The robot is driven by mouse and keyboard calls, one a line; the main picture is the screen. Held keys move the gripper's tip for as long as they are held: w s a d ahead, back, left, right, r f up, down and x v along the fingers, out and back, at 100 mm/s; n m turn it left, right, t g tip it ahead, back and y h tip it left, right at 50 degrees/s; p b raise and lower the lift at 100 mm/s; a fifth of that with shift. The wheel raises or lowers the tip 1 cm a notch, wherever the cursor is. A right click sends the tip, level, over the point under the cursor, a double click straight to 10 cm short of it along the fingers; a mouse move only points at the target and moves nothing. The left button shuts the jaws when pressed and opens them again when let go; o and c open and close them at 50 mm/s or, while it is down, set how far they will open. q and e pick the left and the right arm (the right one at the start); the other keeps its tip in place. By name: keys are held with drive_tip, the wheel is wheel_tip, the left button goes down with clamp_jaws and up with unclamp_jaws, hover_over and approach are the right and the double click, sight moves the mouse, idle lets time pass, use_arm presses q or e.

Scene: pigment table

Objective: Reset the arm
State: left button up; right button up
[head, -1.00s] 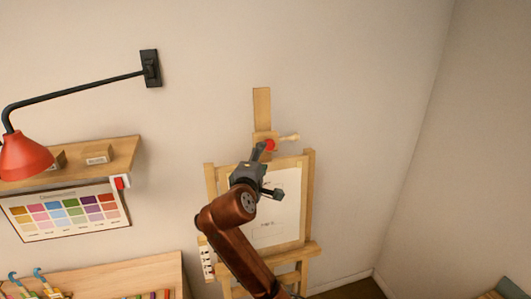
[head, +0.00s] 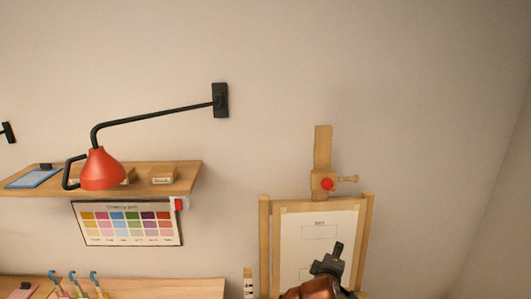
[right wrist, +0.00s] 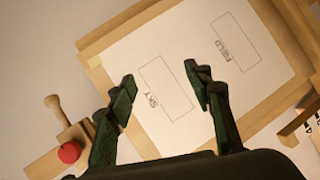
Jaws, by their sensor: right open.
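My right gripper (head: 328,262) is at the lower right of the head view, in front of the easel's paper. In the right wrist view its two fingers (right wrist: 160,90) stand apart with nothing between them. The wooden easel (head: 265,240) holds a white sheet (head: 318,218) with printed boxes, which also shows beyond the fingers in the right wrist view (right wrist: 190,50). A red knob (head: 327,184) sits on the easel's top clamp, with a wooden handle beside it; the knob is at the lower left of the wrist view (right wrist: 69,152). My left gripper is not in view.
A red wall lamp (head: 102,170) on a black arm hangs in front of a wooden shelf (head: 185,182) with small boxes. A colour chart (head: 127,222) hangs below. Several blue-hooked tools (head: 73,282) stand at the lower left. The wall right of the easel is bare.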

drive_tip(key=s+d+f+m+g+y, duration=0.1)
drive_tip(key=s+d+f+m, duration=0.15)
drive_tip(key=s+f, duration=0.45)
drive_tip(key=s+d+f+m+g+y, duration=0.1)
drive_tip(key=s+d+f+g, duration=0.2)
drive_tip(key=f, duration=0.7)
drive_tip(key=s+d+f+m, duration=0.1)
drive_tip(key=s+d+f, duration=0.2)
drive_tip(key=s+f, duration=0.45)
drive_tip(key=s+d+f+m+g+y, duration=0.1)
drive_tip(key=s+f+m+g, duration=0.1)
drive_tip(key=s+f, duration=0.45)
drive_tip(key=s+d+f+m+g+y, duration=0.1)
drive_tip(key=s+f+m, duration=0.15)
drive_tip(key=s, duration=0.75)
drive_tip(key=s+d+f+m+g+y, duration=0.1)
drive_tip(key=s+f+g, duration=0.1)
drive_tip(key=s+f, duration=0.5)
drive_tip(key=s+a+f+g+b, duration=0.2)
drive_tip(key=f+b, duration=0.9)
drive_tip(key=f, duration=2.6)
drive_tip(key=s+f+b, duration=0.4)
drive_tip(key=s+f, duration=0.7)
drive_tip(key=f, duration=0.3)
drive_tip(key=s+f+b, duration=0.5)
drive_tip(key=s+f, duration=0.5)
drive_tip(key=f, duration=0.5)
drive_tip(key=shift+s+d+n, duration=0.2)
drive_tip(key=shift+s+n, duration=0.1)
drive_tip(key=shift+s, duration=0.05)
